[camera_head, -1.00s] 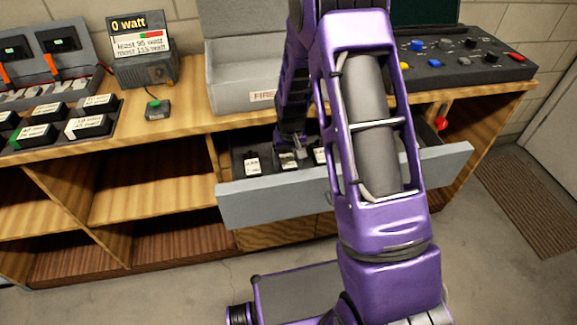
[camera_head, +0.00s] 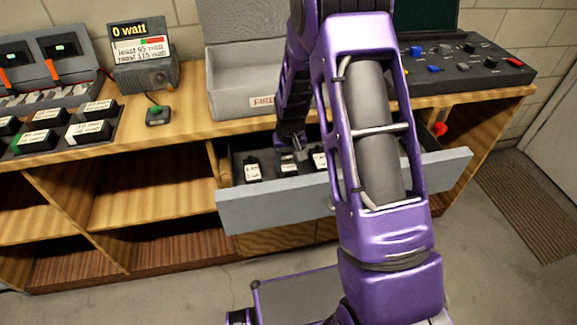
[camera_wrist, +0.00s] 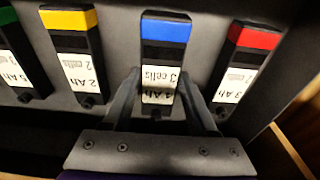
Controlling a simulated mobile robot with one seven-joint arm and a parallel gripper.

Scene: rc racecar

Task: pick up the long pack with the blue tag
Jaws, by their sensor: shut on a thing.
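In the head view my gripper (camera_head: 298,150) is down inside the drawer (camera_head: 345,195), and the pack's blue tag cannot be made out there. I cannot tell whether the pack is lifted off the drawer floor.
A yellow-tagged pack (camera_wrist: 72,55) lies left of the held pack and a red-tagged one (camera_wrist: 243,65) close on its right. A green-tagged pack (camera_wrist: 18,55) is at the far left. The workbench (camera_head: 185,105) above holds a wattmeter (camera_head: 140,55) and a grey box (camera_head: 235,80).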

